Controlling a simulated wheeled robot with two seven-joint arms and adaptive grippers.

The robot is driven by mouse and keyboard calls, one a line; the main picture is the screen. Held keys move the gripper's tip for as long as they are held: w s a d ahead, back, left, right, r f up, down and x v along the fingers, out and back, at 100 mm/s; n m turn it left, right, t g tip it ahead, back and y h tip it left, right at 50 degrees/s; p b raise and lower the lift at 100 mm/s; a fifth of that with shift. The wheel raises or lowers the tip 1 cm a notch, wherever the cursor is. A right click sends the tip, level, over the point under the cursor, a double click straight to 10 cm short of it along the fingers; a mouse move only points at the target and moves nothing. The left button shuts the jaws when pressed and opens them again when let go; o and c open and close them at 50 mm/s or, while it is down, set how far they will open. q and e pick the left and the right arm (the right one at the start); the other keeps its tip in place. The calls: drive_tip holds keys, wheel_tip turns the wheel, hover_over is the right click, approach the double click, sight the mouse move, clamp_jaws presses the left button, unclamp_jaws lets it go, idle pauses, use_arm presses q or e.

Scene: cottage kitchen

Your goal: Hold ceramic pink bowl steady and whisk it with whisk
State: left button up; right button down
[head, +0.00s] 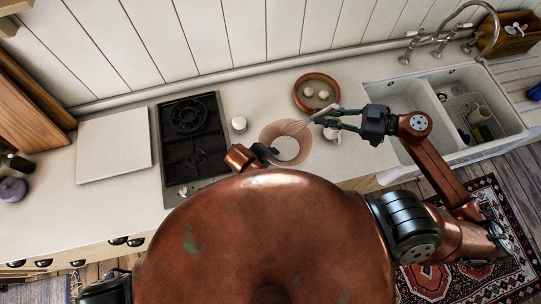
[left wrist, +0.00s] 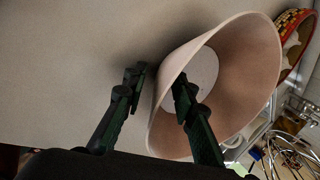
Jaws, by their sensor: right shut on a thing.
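The pink bowl (head: 270,134) stands on the counter right of the stove. The whisk (head: 297,127) has a pale handle and wire loops, and slants over the bowl in the head view. My right gripper (head: 335,118) is shut on its handle, right of the bowl. My left gripper (head: 270,151) is at the bowl's near left rim. In the left wrist view the bowl (left wrist: 255,60) fills the middle. There my left gripper (left wrist: 158,80) straddles the wall, one finger inside and one outside. A gap shows between outer finger and wall, so it is open.
A reddish round dish (head: 300,97) with pale round items stands behind the bowl. A small white jar (head: 239,124) is left of it, and a white cup (head: 331,134) right. The black stove (head: 188,140) lies left, the double sink (head: 440,105) right.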

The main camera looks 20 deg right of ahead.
use_arm(q)
drive_tip(key=shift+c, duration=0.4)
clamp_jaws()
idle(0.6)
